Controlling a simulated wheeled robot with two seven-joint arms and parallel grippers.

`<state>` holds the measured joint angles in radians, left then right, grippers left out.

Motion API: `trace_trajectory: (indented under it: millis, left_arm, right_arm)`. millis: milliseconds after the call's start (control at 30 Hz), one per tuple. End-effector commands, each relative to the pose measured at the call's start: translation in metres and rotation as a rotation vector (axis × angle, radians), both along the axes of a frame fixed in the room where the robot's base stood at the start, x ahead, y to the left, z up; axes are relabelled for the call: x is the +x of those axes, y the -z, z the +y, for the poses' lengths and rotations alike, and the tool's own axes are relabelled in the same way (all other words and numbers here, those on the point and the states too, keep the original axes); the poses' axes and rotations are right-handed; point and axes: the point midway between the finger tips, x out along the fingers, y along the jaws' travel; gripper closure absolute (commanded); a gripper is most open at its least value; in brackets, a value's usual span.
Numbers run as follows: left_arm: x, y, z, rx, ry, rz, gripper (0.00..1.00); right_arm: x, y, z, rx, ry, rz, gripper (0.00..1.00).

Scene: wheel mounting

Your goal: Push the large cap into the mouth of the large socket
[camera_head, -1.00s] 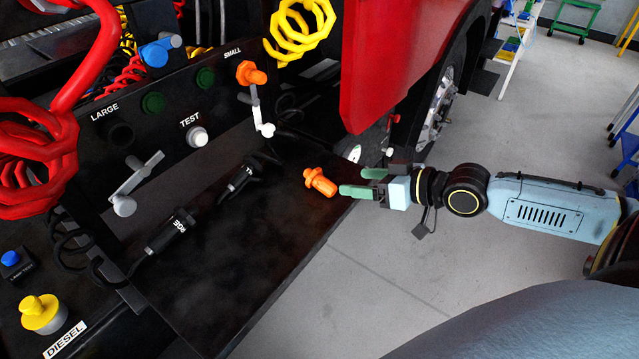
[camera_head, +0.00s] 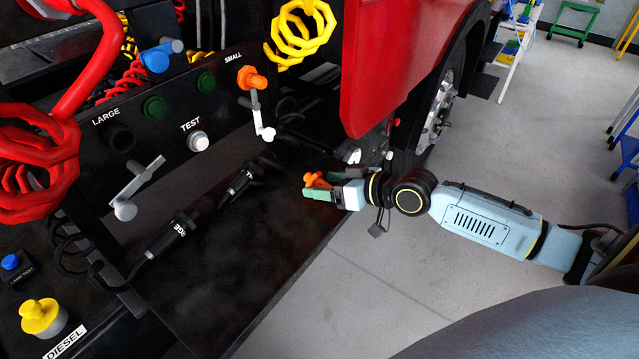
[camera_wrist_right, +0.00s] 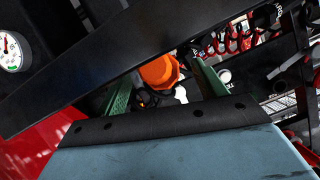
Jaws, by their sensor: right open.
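The orange cap (camera_head: 317,180) lies on the dark platform (camera_head: 230,290) near its right edge. My right gripper (camera_head: 318,187) is open around it, and a green finger partly hides it in the head view. In the right wrist view the orange cap (camera_wrist_right: 158,72) shows between the two green fingers (camera_wrist_right: 162,78), with gaps at the sides; I cannot tell whether they touch it. The large socket (camera_head: 121,138) is a dark round mouth on the black panel under the label LARGE. My left gripper is out of view.
Another orange cap (camera_head: 250,78) sits under the label SMALL. A grey lever (camera_head: 137,187) and a white lever (camera_head: 262,118) stick out from the panel. Two black cable plugs lie on the platform. A red coil (camera_head: 35,160) hangs at left. The front of the platform is clear.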

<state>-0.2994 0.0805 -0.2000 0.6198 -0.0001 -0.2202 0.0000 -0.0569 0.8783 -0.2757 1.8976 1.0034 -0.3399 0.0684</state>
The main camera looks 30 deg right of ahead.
Motion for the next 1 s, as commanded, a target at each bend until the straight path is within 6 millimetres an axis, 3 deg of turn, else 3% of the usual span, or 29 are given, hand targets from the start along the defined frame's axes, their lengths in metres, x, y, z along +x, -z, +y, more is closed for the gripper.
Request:
trace_trajectory:
  millis: [333,700,1000]
  left_arm:
    - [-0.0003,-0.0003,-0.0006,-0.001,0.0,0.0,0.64]
    - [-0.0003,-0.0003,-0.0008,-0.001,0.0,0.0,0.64]
    - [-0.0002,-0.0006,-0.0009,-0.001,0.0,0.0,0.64]
  right_arm:
    - [0.0058,0.0031,0.0035,-0.002,-0.001,0.001,0.29]
    - [0.0056,0.003,0.0032,-0.001,-0.001,0.0,0.78]
    - [0.0057,0.0009,0.0032,0.0,-0.001,-0.001,0.78]
